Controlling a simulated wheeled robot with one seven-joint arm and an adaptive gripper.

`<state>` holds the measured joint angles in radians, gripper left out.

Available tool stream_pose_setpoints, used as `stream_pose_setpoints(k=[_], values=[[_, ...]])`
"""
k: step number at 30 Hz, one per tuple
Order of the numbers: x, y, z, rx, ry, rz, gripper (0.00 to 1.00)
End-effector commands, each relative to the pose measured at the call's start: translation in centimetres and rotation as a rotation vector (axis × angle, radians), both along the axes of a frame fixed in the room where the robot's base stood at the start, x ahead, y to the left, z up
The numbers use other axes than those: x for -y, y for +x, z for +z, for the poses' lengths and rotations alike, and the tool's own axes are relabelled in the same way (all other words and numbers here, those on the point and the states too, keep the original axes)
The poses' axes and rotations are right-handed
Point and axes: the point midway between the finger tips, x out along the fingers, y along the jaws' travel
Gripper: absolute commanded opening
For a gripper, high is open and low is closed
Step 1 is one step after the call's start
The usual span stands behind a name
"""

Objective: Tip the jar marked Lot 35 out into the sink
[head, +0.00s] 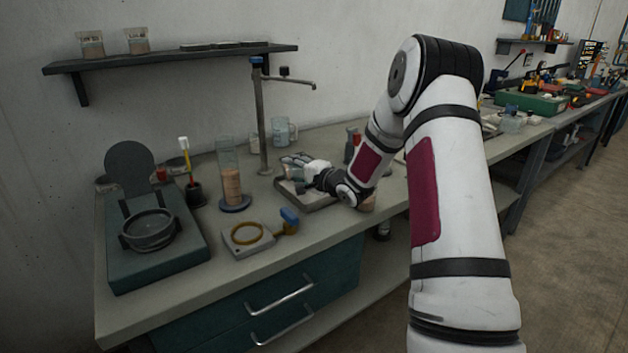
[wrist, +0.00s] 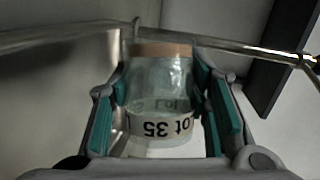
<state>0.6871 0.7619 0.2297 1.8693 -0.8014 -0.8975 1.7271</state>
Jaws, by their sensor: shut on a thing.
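My gripper (head: 298,172) is shut on a clear jar in the head view, low over the sink (head: 318,203), a shallow grey basin in the bench. The wrist view shows the jar (wrist: 162,85) between both fingers of my gripper (wrist: 165,100). Its white label reads "Lot 35" upside down in that view. A tan band lies at the jar's far end. I cannot tell from these frames whether any of it has left the jar. My fingers and wrist hide part of the jar and the sink in the head view.
A tall tap (head: 262,120) rises behind the sink, its spout reaching right above it. A glass cylinder (head: 230,175) with tan contents stands left of the sink. Two jars (head: 90,44) stand on the wall shelf (head: 170,60). A teal device (head: 155,250) fills the bench's left end.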

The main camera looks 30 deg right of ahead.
Motion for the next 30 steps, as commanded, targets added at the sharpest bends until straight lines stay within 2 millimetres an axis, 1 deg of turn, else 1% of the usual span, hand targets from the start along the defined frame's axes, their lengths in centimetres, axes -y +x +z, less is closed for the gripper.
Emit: stream_pose_setpoints(k=[30], values=[[0.24,-0.06,0.5,0.024,0.096,0.0,0.14]])
